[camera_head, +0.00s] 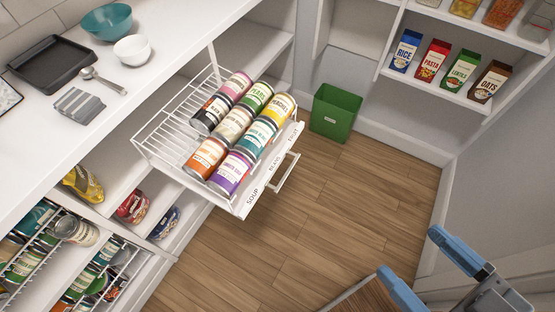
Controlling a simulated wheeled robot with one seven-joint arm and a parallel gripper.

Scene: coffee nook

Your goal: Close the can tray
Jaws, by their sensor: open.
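The can tray (162,142) is a white wire pull-out tray below the counter, standing extended over the floor. Several labelled cans lie in rows in it, among them a purple can (232,172) and a yellow-labelled peaches can (277,108). Its white front panel (272,172) carries the words soup, beans and fruit. A white bar handle (285,173) sticks out from the front. My gripper (413,262) has blue fingers and is at the lower right. It is open and empty, apart from the tray, with floor between them.
A green bin (335,112) stands on the floor beyond the tray. Boxes such as rice (404,52) stand on shelves at the upper right. The counter (150,75) holds bowls, a black pan and a cloth. Wood floor (340,195) is clear between tray and gripper.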

